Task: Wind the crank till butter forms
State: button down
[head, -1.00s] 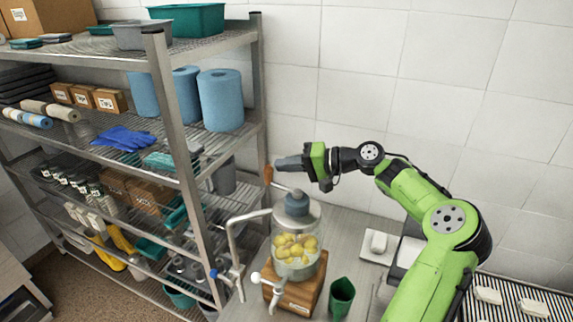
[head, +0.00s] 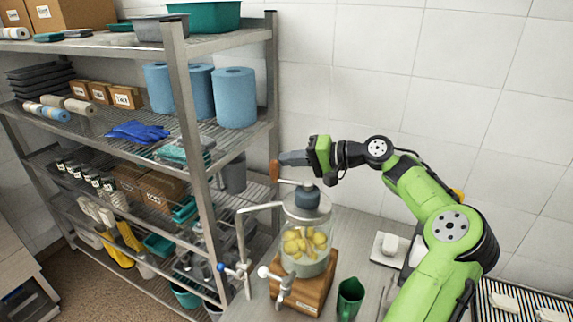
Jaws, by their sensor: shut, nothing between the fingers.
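The churn is a clear jar (head: 306,250) on a wooden base (head: 300,292), with a dark cap (head: 307,197) on top. Yellow lumps (head: 304,240) float in the jar with paler, cloudy liquid around them. The crank's metal arm runs left from the cap to an upright brown handle (head: 274,172). My gripper (head: 282,158) is shut and empty, pointing left, with its tips right by the upper part of the handle. I cannot tell whether they touch it.
A bent metal pipe (head: 240,240) stands left of the jar, with a tap (head: 265,272) at the jar's front. A green cup (head: 349,298) stands to the right. A loaded wire shelf (head: 200,180) stands close on the left.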

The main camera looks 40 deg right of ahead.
aim_at(276, 167)
jog(key=shift+s+a+p, duration=0.1)
jog(key=shift+a+p, duration=0.45)
jog(key=shift+a, duration=0.5)
jog(key=shift+s+a+f+p, duration=0.1)
jog(key=shift+s+a+p, duration=0.05)
jog(key=shift+s+p, duration=0.15)
jog(key=shift+s+a, duration=0.15)
jog(key=shift+a, duration=0.15)
dwell(0.9)
jog(key=p+v, duration=0.2)
jog(key=v, duration=1.4)
